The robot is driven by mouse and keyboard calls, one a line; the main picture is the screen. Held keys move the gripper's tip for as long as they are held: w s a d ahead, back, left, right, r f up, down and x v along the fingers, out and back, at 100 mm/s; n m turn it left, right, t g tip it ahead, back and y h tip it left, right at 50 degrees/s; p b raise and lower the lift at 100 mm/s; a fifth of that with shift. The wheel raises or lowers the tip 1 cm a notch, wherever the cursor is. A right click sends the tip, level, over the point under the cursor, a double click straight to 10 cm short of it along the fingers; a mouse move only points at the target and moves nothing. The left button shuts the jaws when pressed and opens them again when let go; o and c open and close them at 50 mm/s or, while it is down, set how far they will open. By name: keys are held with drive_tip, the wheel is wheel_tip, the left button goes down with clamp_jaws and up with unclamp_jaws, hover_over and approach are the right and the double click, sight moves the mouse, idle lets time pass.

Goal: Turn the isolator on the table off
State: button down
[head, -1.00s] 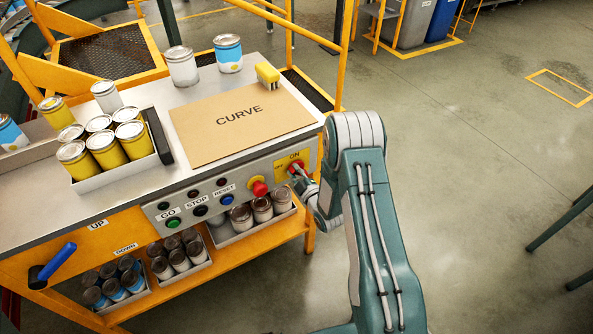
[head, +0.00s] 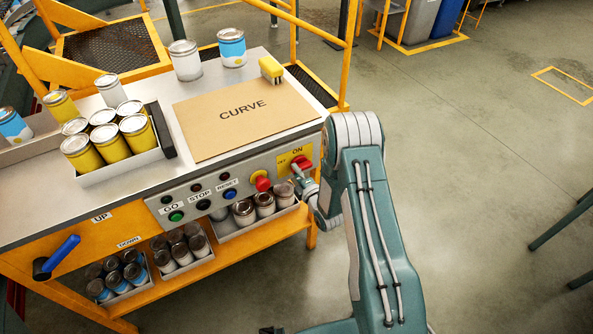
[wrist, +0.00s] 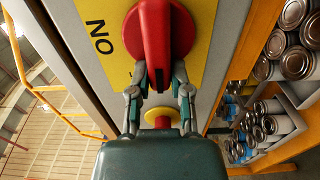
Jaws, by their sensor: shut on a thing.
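The isolator is a red rotary handle (head: 302,162) on a yellow plate (head: 284,170) at the right end of the table's front panel. "ON" is printed above it and a small "OFF" at its left. In the wrist view the red handle (wrist: 155,35) fills the top middle, its narrow end pointing down the picture, toward the red-and-yellow push button (wrist: 161,116). My gripper (wrist: 160,82) is shut on that narrow end, one finger on each side. In the head view my gripper (head: 297,172) is small and partly hidden by my wrist.
The red push button (head: 261,181) sticks out just left of the isolator. Below are trays of cans (head: 243,212) on a shelf. A yellow post (head: 311,232) stands close by the wrist.

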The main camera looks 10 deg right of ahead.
drive_tip(key=shift+s+a+f, duration=0.1)
drive_tip(key=shift+a+f, duration=0.05)
drive_tip(key=shift+a, duration=0.05)
idle(0.3)
drive_tip(key=c, duration=0.6)
unclamp_jaws()
drive_tip(key=shift+f, duration=0.1)
drive_tip(key=shift+o, duration=0.2)
drive_tip(key=shift+a, duration=0.1)
drive_tip(key=shift+s+d, duration=0.2)
drive_tip(key=v, duration=1.1)
drive_tip(key=shift+s, duration=0.15)
